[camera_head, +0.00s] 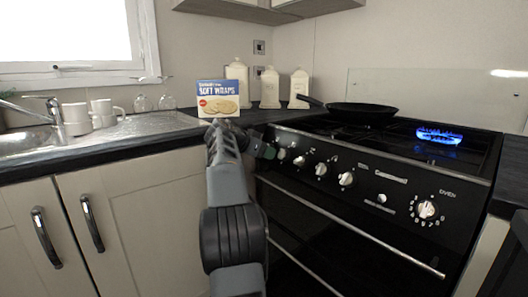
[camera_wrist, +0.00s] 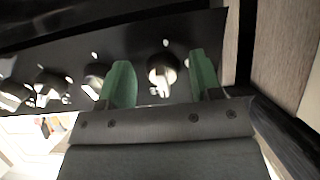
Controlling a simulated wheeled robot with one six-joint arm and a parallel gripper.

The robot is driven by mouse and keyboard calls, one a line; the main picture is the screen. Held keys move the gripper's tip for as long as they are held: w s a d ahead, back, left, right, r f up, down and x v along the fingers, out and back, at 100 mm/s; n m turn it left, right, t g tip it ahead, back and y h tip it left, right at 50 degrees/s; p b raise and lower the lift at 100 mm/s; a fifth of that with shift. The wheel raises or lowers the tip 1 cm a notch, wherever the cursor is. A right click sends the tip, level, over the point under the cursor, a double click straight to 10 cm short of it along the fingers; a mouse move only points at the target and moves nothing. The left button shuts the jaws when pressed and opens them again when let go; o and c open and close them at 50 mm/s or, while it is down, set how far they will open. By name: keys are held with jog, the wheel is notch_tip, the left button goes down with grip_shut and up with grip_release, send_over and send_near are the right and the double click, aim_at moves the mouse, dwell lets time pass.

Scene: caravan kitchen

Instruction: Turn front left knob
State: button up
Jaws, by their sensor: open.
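The black stove (camera_head: 390,190) has a row of silver knobs on its front panel. In the wrist view my gripper (camera_wrist: 160,82) is open, with one green finger on each side of the end knob (camera_wrist: 163,70). The knob shows between the fingers, with visible space around it; I cannot tell contact. The other burner knobs are the second (camera_head: 299,161), third (camera_head: 321,169) and fourth (camera_head: 346,179).
A blue flame (camera_head: 438,136) burns on the hob's right side. A black pan (camera_head: 360,113) sits on the hob's back left. A Soft Wraps box (camera_head: 218,98) and three canisters (camera_head: 270,88) stand on the counter. An oven handle (camera_head: 350,240) runs below the panel.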

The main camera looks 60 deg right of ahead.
jog(key=p+v, duration=0.4)
jog(key=v, duration=0.9)
jog(key=shift+a+r, duration=0.2)
jog(key=shift+a, duration=0.15)
jog(key=shift+w+r, duration=0.1)
jog(key=shift+w, duration=0.05)
jog(key=a+r+n+t+y+p, duration=0.2)
jog(key=a+r+n+p, duration=0.15)
jog(key=a+p, duration=0.3)
jog(key=w+a+r+n+t+y+p, duration=0.1)
jog(key=a+r+n+t+p, duration=0.1)
jog(key=a+n+p, duration=0.35)
jog(key=a+r+n+t+y+p, duration=0.2)
jog(key=a+r+n+p, duration=0.1)
jog(key=a+p, duration=0.45)
jog(key=s+a+r+n+y+p, duration=0.1)
jog(key=s+a+n+y+p, duration=0.2)
jog(key=a+p, duration=0.6)
jog(key=s+a+r+n+t+y+p, duration=0.1)
jog(key=s+a+r+n+y+p, duration=0.1)
jog(key=s+a+n+p, duration=0.4)
jog(key=s+a+y+p, duration=0.1)
jog(key=a+p, duration=0.2)
jog(key=p, duration=0.1)
jog(key=shift+s+a+r+n+y, duration=0.25)
jog(key=shift+s+r+n+y, duration=0.05)
jog(key=shift+r+y, duration=0.1)
jog(key=shift+f, duration=0.15)
jog(key=shift+c, duration=0.3)
